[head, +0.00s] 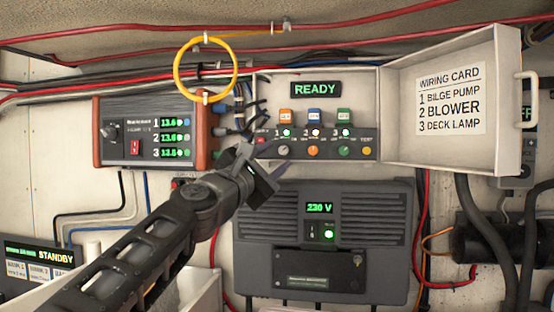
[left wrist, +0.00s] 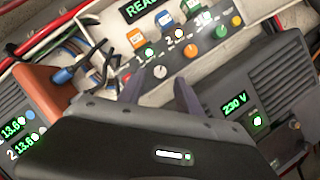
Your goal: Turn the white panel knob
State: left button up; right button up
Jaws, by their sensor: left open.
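The white panel knob (head: 283,150) is the leftmost in a row of knobs on the open panel box, partly hidden by my left gripper in the head view. It also shows in the left wrist view (left wrist: 160,72), between the two fingertips in the picture. My left gripper (head: 271,158) is open and empty, its fingers pointing toward the panel beside the knob. In the left wrist view the gripper (left wrist: 158,80) has its dark fingers on either side of the knob; I cannot tell whether they touch it. My right gripper is not in view.
An orange knob (head: 313,151), a green knob (head: 344,152) and a yellow knob (head: 367,151) sit to the right. The box door (head: 510,125) stands open. A grey 230 V unit (head: 365,225) is below, and an orange-sided unit (head: 202,130) is left.

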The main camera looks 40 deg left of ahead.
pick_arm(q)
jog(key=b+v, duration=0.1)
jog(key=v, duration=0.4)
jog(key=shift+s+f, duration=0.1)
jog(key=shift+s, duration=0.05)
dwell(0.4)
